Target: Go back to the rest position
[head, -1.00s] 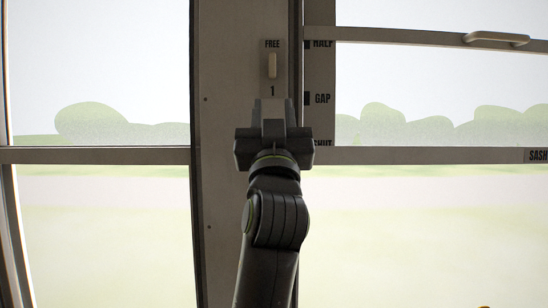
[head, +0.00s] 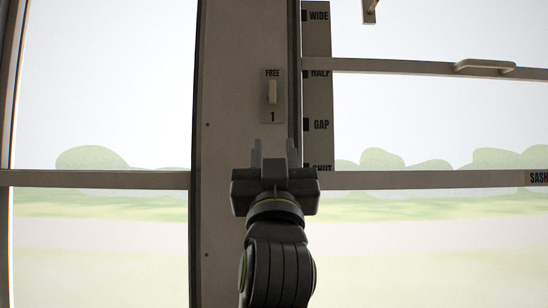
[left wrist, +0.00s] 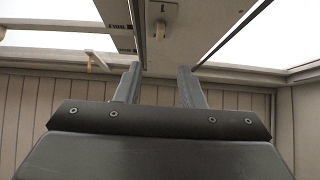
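My left gripper (head: 274,152) is in front of the window post, below a small switch plate. Its two fingers stand apart with nothing between them, and they also show apart in the left wrist view (left wrist: 158,88). The pale switch (head: 272,92) sits on its plate between the marks FREE and 1, clear of the fingertips. It also shows in the left wrist view (left wrist: 161,29). My right gripper is in neither view.
The post (head: 232,130) runs top to bottom. To its right is a scale strip (head: 317,95) marked WIDE, HALF, GAP and SHUT. A sash with a handle (head: 485,65) crosses the right window. A rail (head: 95,179) crosses the left pane.

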